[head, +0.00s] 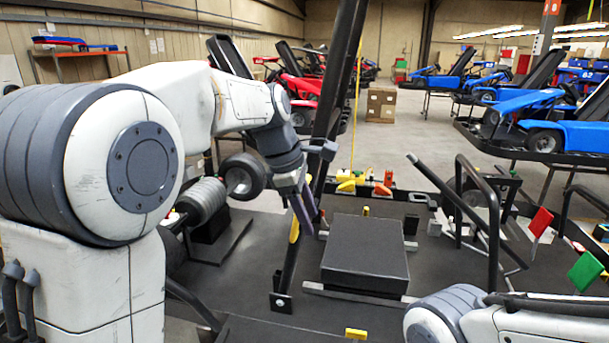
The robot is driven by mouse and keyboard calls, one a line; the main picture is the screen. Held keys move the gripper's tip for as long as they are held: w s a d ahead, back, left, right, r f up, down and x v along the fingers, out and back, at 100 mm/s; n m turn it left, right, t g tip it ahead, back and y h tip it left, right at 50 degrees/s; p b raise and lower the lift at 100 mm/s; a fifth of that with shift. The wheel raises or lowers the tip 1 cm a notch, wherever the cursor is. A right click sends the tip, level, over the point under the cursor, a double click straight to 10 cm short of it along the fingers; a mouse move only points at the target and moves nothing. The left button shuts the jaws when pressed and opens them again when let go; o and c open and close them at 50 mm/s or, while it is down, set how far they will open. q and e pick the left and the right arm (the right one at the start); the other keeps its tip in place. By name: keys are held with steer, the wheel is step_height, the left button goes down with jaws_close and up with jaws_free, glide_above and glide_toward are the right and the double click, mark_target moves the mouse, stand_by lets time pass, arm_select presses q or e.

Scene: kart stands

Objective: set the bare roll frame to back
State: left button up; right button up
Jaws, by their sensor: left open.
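The bare roll frame (334,90) is a set of long black bars. It rises from a foot near the front middle of the black deck and leans to the right, its top running out of the picture. A yellow band (294,230) marks its lower part. My left gripper (306,205) comes down from the left, with its dark fingers open beside the frame's lower bar. The fingers overlap the bar in this view, and I cannot tell whether they touch it. Part of my right arm shows at the bottom right; its gripper is out of view.
A black padded block (364,250) sits on the deck right of the frame. Black hoops and levers with a red plate (541,222) and a green plate (585,271) stand at the right. Small coloured blocks line the rear. Blue karts (560,130) stand behind.

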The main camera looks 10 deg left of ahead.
arm_select(q)
steer(key=w+a+r+n+t+p, duration=0.1)
steer(key=w+a+r+n+p, duration=0.1)
steer(key=w+a+r+n, duration=0.35)
steer(key=shift+n, duration=0.35)
steer(key=x, duration=0.3)
steer(key=p+x, duration=0.1)
steer(key=x, duration=0.2)
steer(key=p+x, duration=0.1)
steer(key=x, duration=0.2)
steer(key=shift+a+f, duration=0.25)
arm_select(e)
step_height(320, 180, up, 6)
steer(key=shift+d+f, duration=0.1)
steer(key=shift+f, duration=0.15)
arm_select(q)
jaws_close()
